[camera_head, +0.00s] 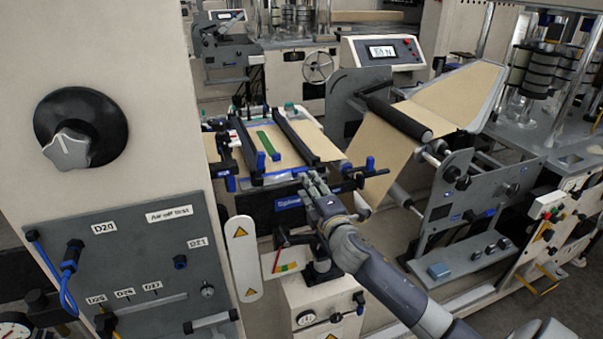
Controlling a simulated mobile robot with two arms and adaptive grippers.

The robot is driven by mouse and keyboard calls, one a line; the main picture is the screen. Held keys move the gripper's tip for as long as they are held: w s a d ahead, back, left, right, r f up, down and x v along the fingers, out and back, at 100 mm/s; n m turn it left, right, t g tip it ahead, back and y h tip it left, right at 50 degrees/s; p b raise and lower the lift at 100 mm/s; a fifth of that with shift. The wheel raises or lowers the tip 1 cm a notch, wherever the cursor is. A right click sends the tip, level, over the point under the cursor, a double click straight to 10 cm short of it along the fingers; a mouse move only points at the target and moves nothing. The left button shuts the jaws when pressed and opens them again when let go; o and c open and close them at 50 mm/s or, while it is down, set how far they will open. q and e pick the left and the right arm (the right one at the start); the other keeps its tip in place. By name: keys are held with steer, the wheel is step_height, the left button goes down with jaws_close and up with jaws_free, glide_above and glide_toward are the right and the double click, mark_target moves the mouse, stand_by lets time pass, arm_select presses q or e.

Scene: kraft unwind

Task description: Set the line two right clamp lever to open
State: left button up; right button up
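A splice table (290,155) with brown paper web and two dark clamp bars stands at the middle. Blue-tipped levers show around its front: one at the right end (370,164), one on the near left (261,161) and one at the left end (230,183). I cannot tell which is the line two right clamp lever, or its setting. My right gripper (311,182) is at the table's front edge, left of the right-end lever and apart from it. Its fingers are small and dark, and I cannot tell their opening. My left gripper is not in view.
A grey panel (130,265) with a blue hose and a large dial (80,135) fill the left. A paper roll stand (465,200) stands right of the table. A display console (383,52) is behind. A white warning plate (243,258) stands below the table's left side.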

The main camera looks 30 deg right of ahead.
steer(key=x, duration=0.6)
steer(key=shift+w+p, duration=0.2)
steer(key=shift+p, duration=0.25)
steer(key=shift+f, duration=0.1)
jaws_close()
